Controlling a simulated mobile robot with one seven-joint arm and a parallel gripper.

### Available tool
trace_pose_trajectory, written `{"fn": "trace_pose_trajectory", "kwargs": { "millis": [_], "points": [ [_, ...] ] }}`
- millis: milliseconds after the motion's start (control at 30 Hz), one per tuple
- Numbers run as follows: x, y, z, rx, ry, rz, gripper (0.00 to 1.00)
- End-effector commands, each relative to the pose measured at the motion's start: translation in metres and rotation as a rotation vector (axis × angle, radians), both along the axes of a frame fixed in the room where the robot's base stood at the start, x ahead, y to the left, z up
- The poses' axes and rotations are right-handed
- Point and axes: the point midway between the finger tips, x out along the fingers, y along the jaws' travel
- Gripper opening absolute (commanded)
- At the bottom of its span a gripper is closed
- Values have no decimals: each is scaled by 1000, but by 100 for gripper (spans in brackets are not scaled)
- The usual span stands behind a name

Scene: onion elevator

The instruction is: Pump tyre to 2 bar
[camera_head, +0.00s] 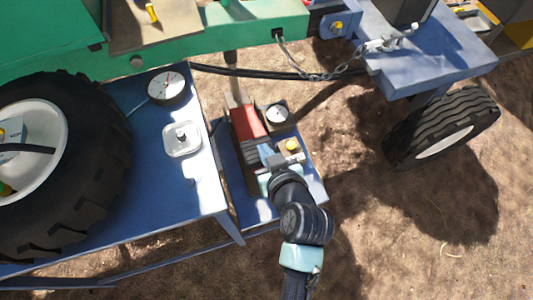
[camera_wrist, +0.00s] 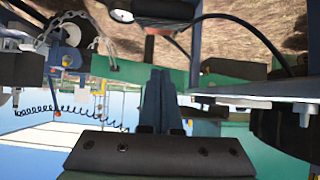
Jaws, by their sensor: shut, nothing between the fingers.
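A large black tyre (camera_head: 105,165) with a white rim stands at the left on a blue table (camera_head: 190,195). A round gauge (camera_head: 167,86) with a white face lies on the table, its needle too small to read. A red and dark pump unit (camera_head: 246,125) sits on a low blue stand. Beside it are a smaller dial (camera_head: 277,115) and a yellow button (camera_head: 292,145). My gripper (camera_head: 266,152) is over the pump unit, close to the button; contact cannot be told. In the wrist view its blue fingers (camera_wrist: 158,98) are together and empty.
A white square box with a knob (camera_head: 181,138) is on the table. A green beam (camera_head: 210,35) and a blue frame (camera_head: 430,50) with a hanging chain (camera_head: 320,75) cross the top. A black hose (camera_head: 260,72) runs below the beam. Dirt ground at right is open around a small wheel (camera_head: 440,128).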

Motion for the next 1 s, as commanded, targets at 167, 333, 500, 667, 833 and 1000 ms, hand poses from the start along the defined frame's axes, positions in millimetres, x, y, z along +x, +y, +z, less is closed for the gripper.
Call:
{"fn": "trace_pose_trajectory", "kwargs": {
  "millis": [167, 333, 500, 667, 833, 1000],
  "points": [
    [33, 11, -25, 1, -2, 2, 0],
    [56, 19, -46, 1, 0, 1, 0],
    [45, 15, -69, 0, 1, -1, 0],
    [42, 14, -76, 1, 0, -1, 0],
    [41, 13, -76, 0, -1, 0, 0],
    [41, 13, -76, 0, -1, 0, 0]
  ]
}}
